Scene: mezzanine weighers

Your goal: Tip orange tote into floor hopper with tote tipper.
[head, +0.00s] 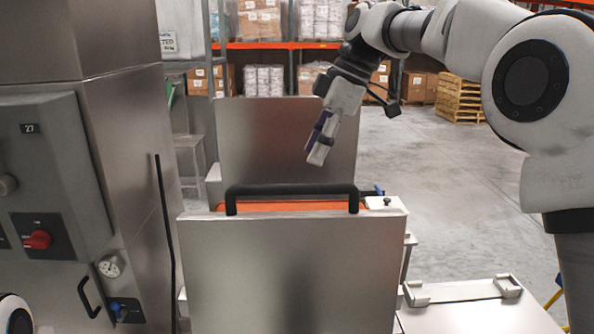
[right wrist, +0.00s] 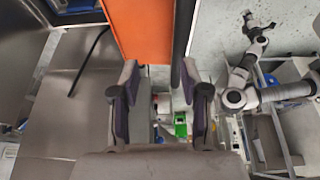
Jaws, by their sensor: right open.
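The tote tipper (head: 290,270) stands in front of me as a steel panel with a black bar handle (head: 290,189) along its top. A strip of the orange tote (head: 285,206) shows just behind and under that bar; the rest is hidden by the panel. My right gripper (head: 313,158) is above and behind the handle, apart from it, fingers angled downward. In the right wrist view its two fingers (right wrist: 160,85) are spread with nothing between them. The orange tote (right wrist: 141,32) lies beyond them, with a dark bar (right wrist: 182,45) beside it. I cannot make out the floor hopper for certain.
A steel cabinet (head: 85,180) with a red switch (head: 38,240) stands close on the left. A tall steel panel (head: 286,130) rises behind the tipper. A white block (head: 385,204) sits at the tipper's top right corner. Open floor (head: 450,185) lies to the right.

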